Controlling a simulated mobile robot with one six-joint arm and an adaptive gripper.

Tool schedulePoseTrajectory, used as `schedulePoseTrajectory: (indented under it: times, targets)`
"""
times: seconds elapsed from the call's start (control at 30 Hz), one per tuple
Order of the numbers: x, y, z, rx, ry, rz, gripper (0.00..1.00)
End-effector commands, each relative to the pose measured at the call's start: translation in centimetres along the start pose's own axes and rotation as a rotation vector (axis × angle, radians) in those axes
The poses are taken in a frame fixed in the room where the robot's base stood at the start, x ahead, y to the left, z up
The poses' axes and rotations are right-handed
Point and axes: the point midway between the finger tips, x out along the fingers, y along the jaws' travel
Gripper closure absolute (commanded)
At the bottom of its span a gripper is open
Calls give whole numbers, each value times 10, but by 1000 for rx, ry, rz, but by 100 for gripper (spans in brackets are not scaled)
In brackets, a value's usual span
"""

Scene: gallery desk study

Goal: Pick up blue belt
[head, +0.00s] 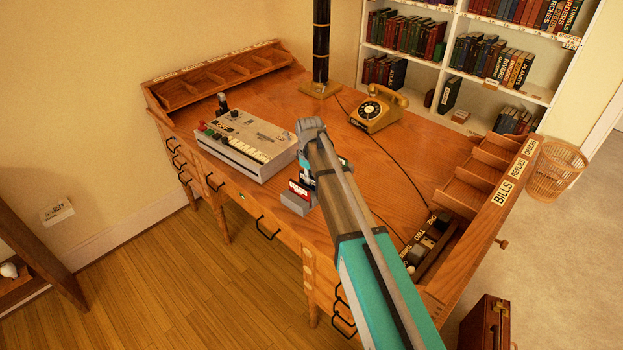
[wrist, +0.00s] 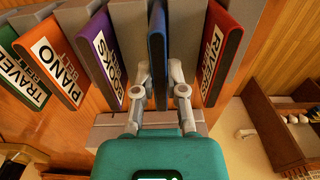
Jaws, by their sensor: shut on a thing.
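The blue belt (wrist: 158,45) is a thin upright slab in the middle of the wrist view, standing in a grey rack (wrist: 150,119). My gripper (wrist: 160,88) is shut on it, one finger on each side. A purple belt (wrist: 101,55) stands to its left, and an orange one marked PIANO BELT (wrist: 57,60) and a green one marked TRAVEL (wrist: 22,70) further left. In the head view my arm hides most of the rack (head: 296,203) and the blue belt.
A grey keyboard machine (head: 245,145) stands left of the rack on the wooden desk (head: 415,135). A yellow telephone (head: 378,108) and a dark post (head: 321,45) are at the back. Label trays (head: 490,165) line the right edge.

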Motion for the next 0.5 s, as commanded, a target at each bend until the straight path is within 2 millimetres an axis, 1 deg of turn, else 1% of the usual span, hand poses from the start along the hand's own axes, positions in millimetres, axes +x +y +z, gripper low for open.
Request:
schedulePoseTrajectory:
  times: [0.27, 0.43, 0.5]
  targets:
    - [-18, 0, 0, 0, 0, 0, 100]
    - [-34, 0, 0, 0, 0, 0, 100]
    - [-42, -7, 7, 0, 0, 0, 100]
